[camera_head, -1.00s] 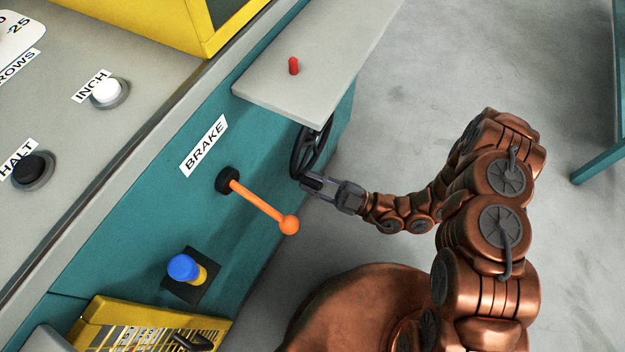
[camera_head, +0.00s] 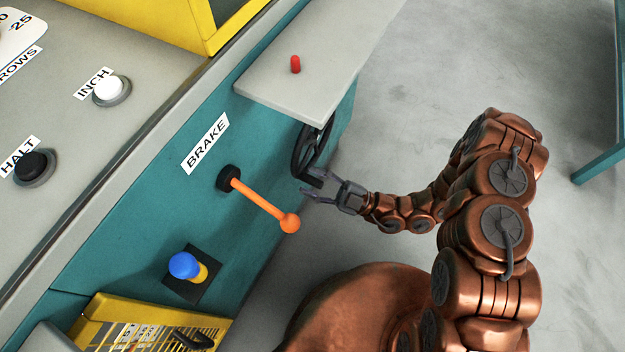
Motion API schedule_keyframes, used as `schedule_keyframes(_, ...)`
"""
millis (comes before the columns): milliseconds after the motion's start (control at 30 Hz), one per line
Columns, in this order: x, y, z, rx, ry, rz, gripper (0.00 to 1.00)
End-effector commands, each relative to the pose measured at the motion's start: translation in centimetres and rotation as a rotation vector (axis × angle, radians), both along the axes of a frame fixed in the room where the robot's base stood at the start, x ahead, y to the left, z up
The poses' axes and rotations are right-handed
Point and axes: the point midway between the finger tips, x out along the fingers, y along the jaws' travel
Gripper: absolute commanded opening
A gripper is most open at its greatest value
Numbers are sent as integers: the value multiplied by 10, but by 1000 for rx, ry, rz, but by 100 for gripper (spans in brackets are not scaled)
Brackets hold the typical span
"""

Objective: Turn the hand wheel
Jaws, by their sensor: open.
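The black hand wheel (camera_head: 303,150) is mounted on the teal side panel, under the grey shelf. Its upper part is hidden by the shelf. My gripper (camera_head: 312,190) is at the wheel's lower rim, with its fingers spread open and pointing left. The wheel's lower end shows close to the fingers. I cannot tell whether they touch it.
An orange brake lever (camera_head: 262,204) with a ball end sticks out just left of and below my gripper. The grey shelf (camera_head: 330,65) with a red peg (camera_head: 295,64) overhangs the wheel. A blue knob (camera_head: 184,265) is lower left. Open floor (camera_head: 430,70) lies to the right.

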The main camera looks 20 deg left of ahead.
Motion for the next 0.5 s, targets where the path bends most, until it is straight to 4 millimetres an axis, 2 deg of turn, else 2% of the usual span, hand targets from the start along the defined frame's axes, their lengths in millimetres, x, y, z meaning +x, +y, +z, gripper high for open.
schedule_keyframes(167, 3, -14, -5, -1, 0, -4, 47)
schedule_keyframes(500, 9, -57, -20, -2, -2, -5, 47)
